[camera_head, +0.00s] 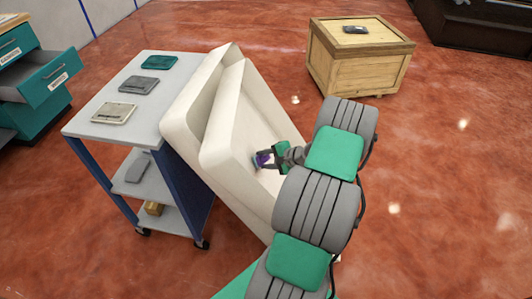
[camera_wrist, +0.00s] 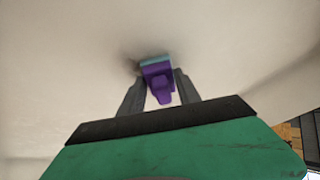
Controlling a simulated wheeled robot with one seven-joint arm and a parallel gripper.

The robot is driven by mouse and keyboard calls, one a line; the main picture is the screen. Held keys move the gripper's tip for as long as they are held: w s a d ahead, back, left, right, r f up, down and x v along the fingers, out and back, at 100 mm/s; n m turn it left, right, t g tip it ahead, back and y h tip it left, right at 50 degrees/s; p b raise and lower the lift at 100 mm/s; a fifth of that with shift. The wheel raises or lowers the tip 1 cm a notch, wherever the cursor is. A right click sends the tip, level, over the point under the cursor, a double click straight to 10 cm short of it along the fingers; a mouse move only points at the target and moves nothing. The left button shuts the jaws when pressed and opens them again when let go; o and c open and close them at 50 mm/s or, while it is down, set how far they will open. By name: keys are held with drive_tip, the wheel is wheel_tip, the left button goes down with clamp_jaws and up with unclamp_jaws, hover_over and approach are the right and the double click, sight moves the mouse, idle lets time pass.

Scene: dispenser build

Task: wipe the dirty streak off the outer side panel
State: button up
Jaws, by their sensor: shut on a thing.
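Two large cream-white panels lean at a tilt against the cart. The outer side panel (camera_head: 232,128) is the nearer one, and its pale face fills most of the wrist view (camera_wrist: 70,60). My gripper (camera_head: 266,160) is at this panel's face, with its fingers shut on a small purple and teal wiping tool (camera_wrist: 158,78). The tool's teal pad faces the panel and appears to touch it. A dark smudge shows on the panel around the pad in the wrist view; I cannot tell whether it is dirt or shadow. The tool is small and partly hidden in the head view.
A grey-topped cart (camera_head: 95,112) with several flat pieces stands left of the panels. A wooden crate (camera_head: 358,72) with a dark item (camera_head: 355,29) on top stands behind right. Teal drawers (camera_head: 45,80) are at far left. The red floor is open at right.

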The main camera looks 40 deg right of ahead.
drive_tip(key=shift+s+a+p, duration=0.2)
drive_tip(key=shift+s+a, duration=0.15)
drive_tip(key=shift+a, duration=0.2)
drive_tip(key=shift+s+a+p, duration=0.15)
drive_tip(key=shift+s+a, duration=0.15)
drive_tip(key=shift+a, duration=0.2)
clamp_jaws()
drive_tip(key=shift+s+a+f, duration=0.15)
drive_tip(key=shift+a+f, duration=0.05)
drive_tip(key=s+d+r+p, duration=0.1)
drive_tip(key=s+d+r, duration=0.2)
drive_tip(key=s+d, duration=0.1)
drive_tip(key=shift+p, duration=0.35)
drive_tip(key=shift+s+d+r+p, duration=0.4)
drive_tip(key=shift+s+d+r, duration=0.3)
drive_tip(key=shift+s+d, duration=0.25)
